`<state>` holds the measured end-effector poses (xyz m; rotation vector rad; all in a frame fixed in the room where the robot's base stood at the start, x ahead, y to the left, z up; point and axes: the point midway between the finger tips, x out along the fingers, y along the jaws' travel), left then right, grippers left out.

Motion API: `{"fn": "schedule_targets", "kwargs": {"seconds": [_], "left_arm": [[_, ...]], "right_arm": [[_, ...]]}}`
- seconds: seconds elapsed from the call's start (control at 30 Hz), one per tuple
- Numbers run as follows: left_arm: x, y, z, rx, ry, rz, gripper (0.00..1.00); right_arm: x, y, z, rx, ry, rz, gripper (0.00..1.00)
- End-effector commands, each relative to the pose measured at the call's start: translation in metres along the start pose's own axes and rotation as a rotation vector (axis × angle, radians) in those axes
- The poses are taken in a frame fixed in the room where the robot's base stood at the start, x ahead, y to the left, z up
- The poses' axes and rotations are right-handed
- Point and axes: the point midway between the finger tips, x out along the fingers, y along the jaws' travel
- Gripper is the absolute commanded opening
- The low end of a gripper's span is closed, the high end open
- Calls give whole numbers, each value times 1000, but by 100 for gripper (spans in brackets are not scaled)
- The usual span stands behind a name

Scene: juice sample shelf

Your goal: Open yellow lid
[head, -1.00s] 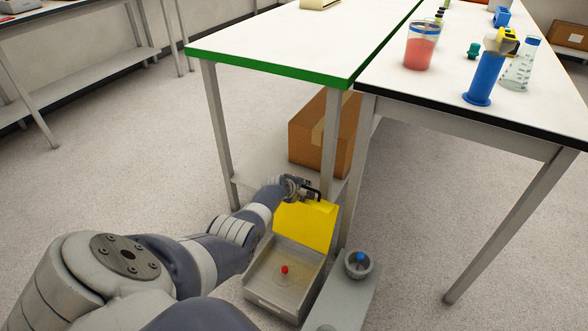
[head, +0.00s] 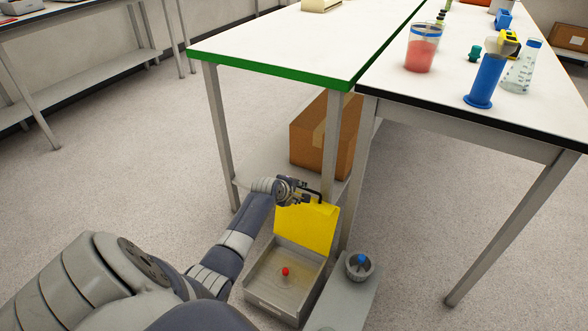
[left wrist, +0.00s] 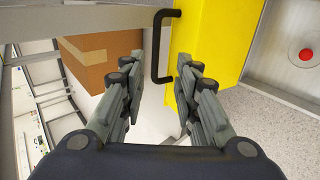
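The yellow lid (head: 306,229) stands raised at the back edge of a grey box (head: 260,298), whose inside shows with a red knob (head: 285,271). A black handle (left wrist: 160,50) sticks out from the lid's edge. My left gripper (head: 306,192) is at the top of the lid, beside the handle. In the left wrist view my left gripper (left wrist: 159,68) has its fingers apart, and the handle shows in the gap between the fingertips. I cannot tell whether they touch it. The lid (left wrist: 208,45) lies behind the right finger there. My right gripper is not in view.
A cardboard box (head: 312,138) sits on the low shelf behind the lid, under the white table (head: 290,35). A table leg (head: 328,150) stands close to my gripper. A small cup with a blue knob (head: 358,266) stands right of the grey box. Open floor lies left.

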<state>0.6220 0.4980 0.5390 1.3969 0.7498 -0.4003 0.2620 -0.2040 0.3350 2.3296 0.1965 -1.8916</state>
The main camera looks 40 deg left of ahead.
Motion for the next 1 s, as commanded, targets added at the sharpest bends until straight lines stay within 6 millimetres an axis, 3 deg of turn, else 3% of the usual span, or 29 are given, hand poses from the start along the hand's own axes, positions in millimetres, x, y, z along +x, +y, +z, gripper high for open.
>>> {"fn": "schedule_targets", "kwargs": {"seconds": [0.33,1.0], "left_arm": [[-28,0,0,-1,0,1,29],[-31,0,0,1,0,0,29]], "right_arm": [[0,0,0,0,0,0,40],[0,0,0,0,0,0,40]]}}
